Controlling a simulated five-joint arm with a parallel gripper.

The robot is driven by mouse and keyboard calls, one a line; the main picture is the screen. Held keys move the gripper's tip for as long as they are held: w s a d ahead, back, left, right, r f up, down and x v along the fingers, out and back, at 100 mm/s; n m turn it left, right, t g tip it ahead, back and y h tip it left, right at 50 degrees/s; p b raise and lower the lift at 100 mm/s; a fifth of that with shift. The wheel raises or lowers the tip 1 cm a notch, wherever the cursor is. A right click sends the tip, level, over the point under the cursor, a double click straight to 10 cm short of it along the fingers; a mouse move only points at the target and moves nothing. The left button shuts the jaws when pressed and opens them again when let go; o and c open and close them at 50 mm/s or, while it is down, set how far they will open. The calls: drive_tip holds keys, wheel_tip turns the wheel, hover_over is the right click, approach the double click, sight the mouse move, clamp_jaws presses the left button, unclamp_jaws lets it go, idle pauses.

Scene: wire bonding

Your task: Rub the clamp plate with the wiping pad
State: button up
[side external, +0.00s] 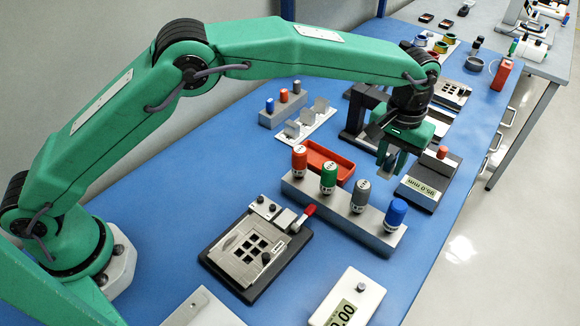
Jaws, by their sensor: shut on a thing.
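The clamp plate (249,248) is a flat metal plate with several square windows. It lies on a black base (222,268) in the front middle, beside a red-handled lever (303,217). My gripper (387,160) points down, well to the upper right of the plate and apart from it, behind the grey block of bottles. It is shut on a small pale grey thing between its fingers, which looks like the wiping pad; its outline is mostly hidden by the fingers.
A grey block (345,218) with several capped bottles stands between my gripper and the clamp plate. A red tray (330,165) lies behind it. A gauge (428,182) reading 95.0 mm is at the right. A white display box (347,300) is in front.

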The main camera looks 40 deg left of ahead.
sight(391, 158)
drive_tip(key=shift+r, duration=3.35)
drive_tip(key=s+a+r+n, duration=0.2)
drive_tip(key=s+a, duration=0.2)
drive_tip(key=s, duration=0.3)
drive_tip(key=s+a+r+n, duration=0.2)
drive_tip(key=s+a+n, duration=0.1)
drive_tip(key=s, duration=0.4)
drive_tip(key=s+a+f+n, duration=0.2)
drive_tip(key=s+a, duration=0.3)
drive_tip(key=s, duration=0.2)
drive_tip(key=s+a+f+n, duration=0.2)
drive_tip(key=s+a+f, duration=0.1)
drive_tip(key=s+a, duration=0.3)
drive_tip(key=shift+s+d+f, duration=0.15)
drive_tip(key=shift+d+f, duration=0.05)
drive_tip(key=shift+f, duration=0.5)
drive_tip(key=shift+s+d+f, duration=0.2)
drive_tip(key=shift+d+f, duration=0.05)
drive_tip(key=shift+f, duration=0.4)
drive_tip(key=shift+s+d+f, duration=0.15)
drive_tip(key=shift+d+f, duration=0.05)
drive_tip(key=shift+f, duration=0.5)
drive_tip(key=shift+f, duration=0.1)
